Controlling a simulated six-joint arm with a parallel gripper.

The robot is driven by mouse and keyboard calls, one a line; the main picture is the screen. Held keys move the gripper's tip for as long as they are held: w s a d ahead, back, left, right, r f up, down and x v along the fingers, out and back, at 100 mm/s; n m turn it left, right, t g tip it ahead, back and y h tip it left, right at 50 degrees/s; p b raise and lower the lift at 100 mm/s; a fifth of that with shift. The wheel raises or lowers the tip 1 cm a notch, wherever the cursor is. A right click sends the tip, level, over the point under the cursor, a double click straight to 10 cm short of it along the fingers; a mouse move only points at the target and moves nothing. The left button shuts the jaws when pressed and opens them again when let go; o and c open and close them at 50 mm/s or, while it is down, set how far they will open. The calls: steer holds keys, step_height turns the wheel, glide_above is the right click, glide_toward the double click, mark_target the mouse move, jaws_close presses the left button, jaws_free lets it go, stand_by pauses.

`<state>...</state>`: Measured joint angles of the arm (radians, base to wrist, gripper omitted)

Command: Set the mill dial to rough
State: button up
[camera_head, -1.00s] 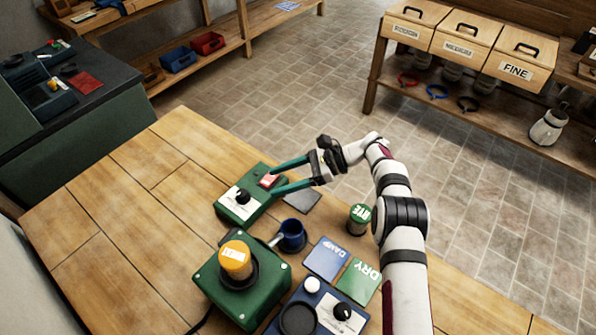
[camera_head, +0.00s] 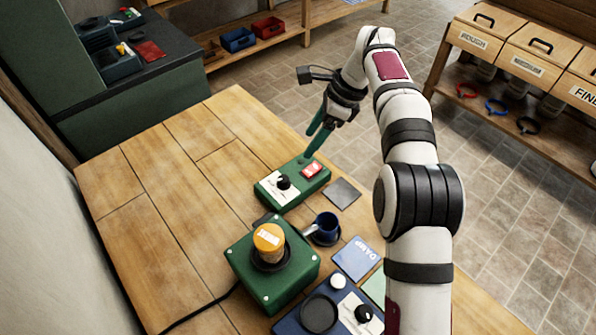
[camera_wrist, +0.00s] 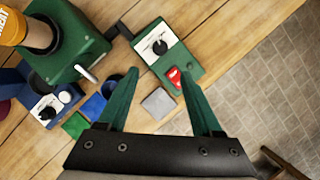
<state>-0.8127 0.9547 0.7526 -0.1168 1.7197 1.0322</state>
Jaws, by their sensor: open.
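The green control box (camera_head: 292,183) lies on the wooden table, with a black dial (camera_head: 283,182) on a white label plate and a red switch (camera_head: 312,169). In the wrist view the dial (camera_wrist: 160,47) shows on its plate, but the lettering is too small to read. The green mill (camera_head: 271,275) with a yellow-orange jar (camera_head: 268,240) on top stands nearer me. My gripper (camera_head: 315,150) is above the far end of the control box, fingers pointing down. In the wrist view its green fingers (camera_wrist: 160,78) are apart and empty, with the red switch (camera_wrist: 174,77) showing between them.
A blue cup (camera_head: 326,226), a grey plate (camera_head: 342,193) and a blue DAMP card (camera_head: 358,260) lie near the control box. A dark blue device (camera_head: 290,325) sits at the front. The table's left side is clear. Labelled drawers (camera_head: 477,40) stand at right.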

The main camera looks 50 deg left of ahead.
mark_target(284, 178)
steer(key=x, duration=1.5)
steer(key=shift+f, duration=0.25)
jaws_close()
